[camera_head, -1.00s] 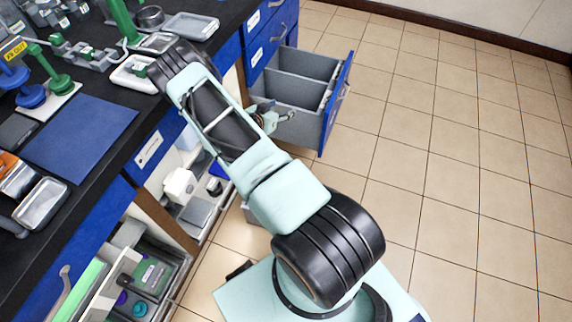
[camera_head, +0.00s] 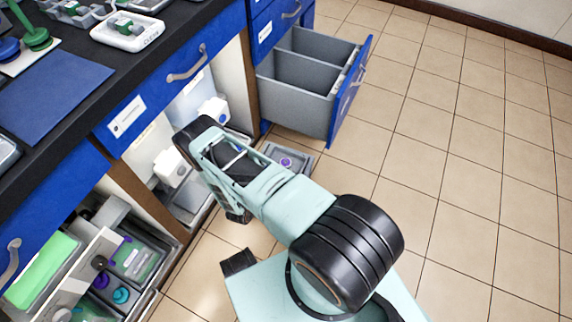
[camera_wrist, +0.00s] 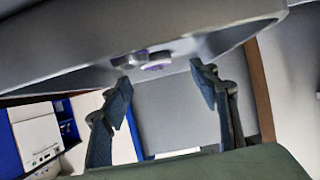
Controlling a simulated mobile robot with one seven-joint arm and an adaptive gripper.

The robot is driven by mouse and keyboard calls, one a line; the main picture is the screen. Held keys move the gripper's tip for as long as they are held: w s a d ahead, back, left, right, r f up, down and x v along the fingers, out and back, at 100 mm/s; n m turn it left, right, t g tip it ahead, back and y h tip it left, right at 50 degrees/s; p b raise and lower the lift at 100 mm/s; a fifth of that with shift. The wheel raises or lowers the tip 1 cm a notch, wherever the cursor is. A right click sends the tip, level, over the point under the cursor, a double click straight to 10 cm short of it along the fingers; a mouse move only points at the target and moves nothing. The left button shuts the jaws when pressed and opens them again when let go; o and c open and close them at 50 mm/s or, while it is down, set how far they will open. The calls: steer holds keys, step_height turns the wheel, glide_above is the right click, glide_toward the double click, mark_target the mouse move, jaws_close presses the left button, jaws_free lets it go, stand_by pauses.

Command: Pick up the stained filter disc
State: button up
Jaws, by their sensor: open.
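My gripper (camera_wrist: 161,76) is open and empty in the wrist view, with its two dark fingers apart. Beyond the fingertips, small purple and whitish round items (camera_wrist: 155,63) sit at a grey, tray-like surface (camera_wrist: 60,82). I cannot tell whether one of them is the stained filter disc. In the head view, a low grey tray (camera_head: 305,155) with a purple-marked round item (camera_head: 286,162) lies just behind my arm, partly hidden by it. The gripper cannot be clearly made out in the head view. No disc with a clear stain can be identified.
An open grey drawer (camera_head: 295,98) with a blue front juts out at the upper middle. The black bench with a blue mat (camera_head: 50,90) is at left. An open lower drawer (camera_head: 135,260) holds boxes and coloured caps. Tiled floor at right is clear.

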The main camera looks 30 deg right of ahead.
mark_target(285, 163)
steer(key=b+x, duration=0.1)
steer(key=x, duration=0.3)
steer(key=shift+s+d+f+b, duration=0.1)
steer(key=shift+s+d+b, duration=0.05)
steer(key=shift+d+b, duration=0.2)
steer(key=shift+w+d+f, duration=0.1)
steer(key=shift+w+d, duration=0.2)
steer(key=shift+d, duration=0.05)
steer(key=shift+c, duration=0.3)
steer(key=c, duration=0.9)
